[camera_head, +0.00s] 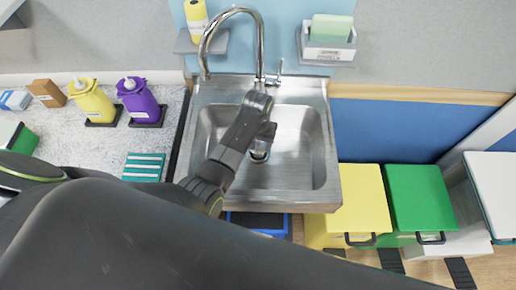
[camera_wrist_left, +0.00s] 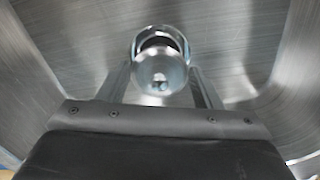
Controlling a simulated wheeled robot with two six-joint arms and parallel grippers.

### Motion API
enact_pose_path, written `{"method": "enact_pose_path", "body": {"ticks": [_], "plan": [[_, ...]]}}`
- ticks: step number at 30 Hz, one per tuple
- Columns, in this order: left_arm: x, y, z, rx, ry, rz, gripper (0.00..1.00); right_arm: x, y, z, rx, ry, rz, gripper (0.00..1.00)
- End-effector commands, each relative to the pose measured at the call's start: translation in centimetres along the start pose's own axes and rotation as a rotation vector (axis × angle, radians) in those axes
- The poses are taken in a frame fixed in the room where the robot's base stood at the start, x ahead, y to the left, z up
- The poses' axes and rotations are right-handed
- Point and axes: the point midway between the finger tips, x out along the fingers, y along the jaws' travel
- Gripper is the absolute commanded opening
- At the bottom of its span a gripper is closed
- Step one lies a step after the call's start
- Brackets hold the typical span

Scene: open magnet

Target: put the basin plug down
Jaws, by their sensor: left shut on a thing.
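The basin plug (camera_wrist_left: 160,74) is a shiny round metal piece between the fingers of my left gripper (camera_wrist_left: 161,82) in the left wrist view. The drain ring (camera_wrist_left: 160,35) shows just behind and partly around the plug, in the basin floor. I cannot tell whether the plug touches the drain. In the head view my left gripper (camera_head: 264,134) reaches down into the steel sink (camera_head: 298,170), over the drain area. The gripper's own links hide most of the plug there. My right gripper is out of view.
A curved faucet (camera_head: 235,14) rises behind the basin. Yellow (camera_head: 92,101) and purple (camera_head: 139,98) dispensers stand on the left counter, beside a teal striped sponge (camera_head: 143,167). Yellow (camera_head: 358,200) and green (camera_head: 418,198) bins stand right of the sink. The right part of the basin is clear.

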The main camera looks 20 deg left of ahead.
Motion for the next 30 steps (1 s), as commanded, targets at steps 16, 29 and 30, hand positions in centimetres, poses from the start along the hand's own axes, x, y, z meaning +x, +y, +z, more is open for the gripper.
{"method": "enact_pose_path", "body": {"ticks": [16, 29, 30], "plan": [[4.9, 0.0, -0.1, 0.000, 0.000, -0.001, 0.33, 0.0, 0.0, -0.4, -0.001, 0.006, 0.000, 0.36], [5.3, 0.0, -0.1, 0.001, 0.002, 0.000, 0.61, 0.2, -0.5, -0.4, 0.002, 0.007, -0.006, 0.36], [5.3, 0.0, -0.1, 0.001, 0.002, 0.000, 0.67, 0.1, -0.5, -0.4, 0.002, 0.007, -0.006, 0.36]]}}
